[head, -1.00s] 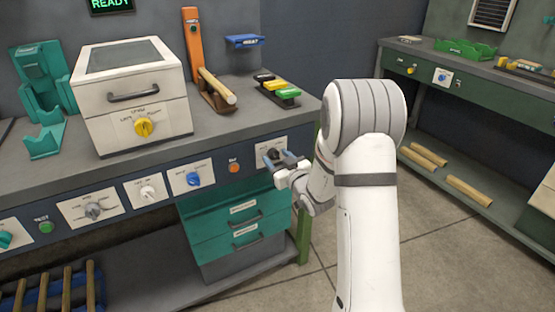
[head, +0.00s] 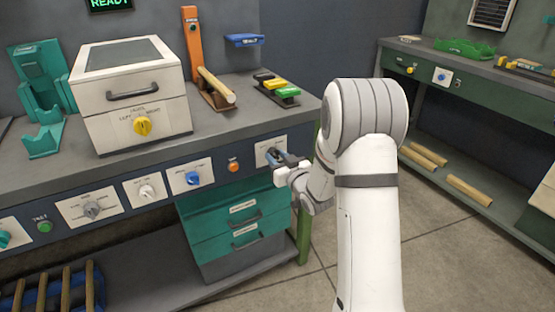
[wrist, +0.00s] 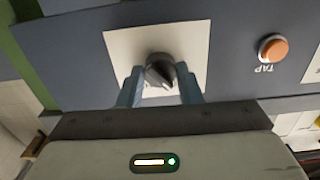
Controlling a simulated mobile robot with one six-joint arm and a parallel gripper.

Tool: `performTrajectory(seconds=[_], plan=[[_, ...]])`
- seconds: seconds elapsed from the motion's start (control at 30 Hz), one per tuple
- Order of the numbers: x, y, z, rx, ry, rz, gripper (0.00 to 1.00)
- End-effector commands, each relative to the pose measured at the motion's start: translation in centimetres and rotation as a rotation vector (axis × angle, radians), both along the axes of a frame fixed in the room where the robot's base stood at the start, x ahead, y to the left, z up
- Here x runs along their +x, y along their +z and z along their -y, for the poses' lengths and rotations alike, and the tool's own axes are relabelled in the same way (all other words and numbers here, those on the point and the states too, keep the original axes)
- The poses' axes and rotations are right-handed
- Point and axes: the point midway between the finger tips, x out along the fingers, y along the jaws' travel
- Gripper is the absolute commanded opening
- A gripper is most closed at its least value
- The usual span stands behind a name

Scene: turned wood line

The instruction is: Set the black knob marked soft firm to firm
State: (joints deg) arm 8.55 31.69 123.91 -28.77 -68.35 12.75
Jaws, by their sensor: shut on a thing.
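The black knob (wrist: 159,70) sits on a white plate (wrist: 118,48) on the bench's dark front panel. In the wrist view it is between the two blue fingers of my gripper (wrist: 160,82), which is shut on its sides. A pale pointer line shows on the knob, but the soft and firm marks cannot be read. In the head view my gripper (head: 279,158) is at the right end of the panel and mostly covers the knob; part of the white plate (head: 264,149) shows beside it.
An orange button (head: 234,165) and a blue knob (head: 193,178) are to the left on the same panel. Green drawers (head: 225,215) are below. A wooden stick (head: 217,86) on a stand and coloured blocks (head: 276,84) are on the bench top.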

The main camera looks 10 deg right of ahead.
Motion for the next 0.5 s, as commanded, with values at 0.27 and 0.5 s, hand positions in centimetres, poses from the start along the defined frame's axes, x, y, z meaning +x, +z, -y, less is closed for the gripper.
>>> performTrajectory(seconds=[0.27,0.5], plan=[[-0.02,-0.19,-0.01,0.228,0.0,-0.076,0.09],[-0.03,-0.13,0.02,0.445,-0.001,-0.147,0.09]])
